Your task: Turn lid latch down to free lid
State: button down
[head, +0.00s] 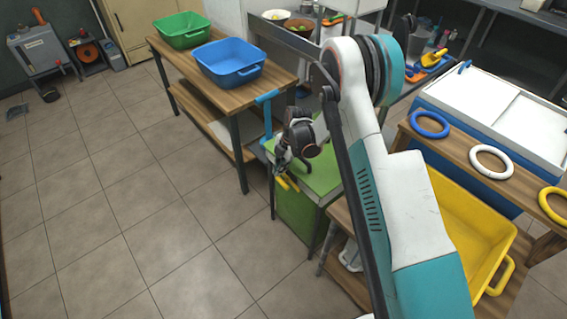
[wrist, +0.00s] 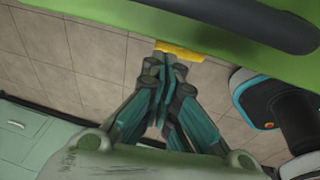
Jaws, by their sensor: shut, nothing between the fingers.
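The green press box (head: 297,212) has a green lid (head: 322,177) on top, which looks closed. A yellow latch (head: 291,184) shows at the lid's front edge. In the wrist view the yellow latch (wrist: 182,51) sticks out from the green edge, just beyond my fingertips. My gripper (wrist: 166,60) is shut and empty, its tips very close to the latch; I cannot tell whether they touch. In the head view my dark wrist hangs over the lid's front, and the fingers are hard to make out. A dark handle (wrist: 270,22) lies across the green lid in the wrist view.
A wooden table (head: 165,50) with a green tub (head: 181,32) and a blue tub (head: 229,66) stands behind left. A yellow bin (head: 455,225) and a bench with blue, white and yellow rings are at the right. The tiled floor in front is clear.

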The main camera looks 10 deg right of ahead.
aim_at(277, 179)
jog(key=shift+b+x, duration=0.55)
jog(key=shift+x, duration=1.15)
jog(key=shift+w+a+f, duration=0.15)
jog(key=shift+a+f, duration=0.1)
jog(key=shift+f, duration=0.2)
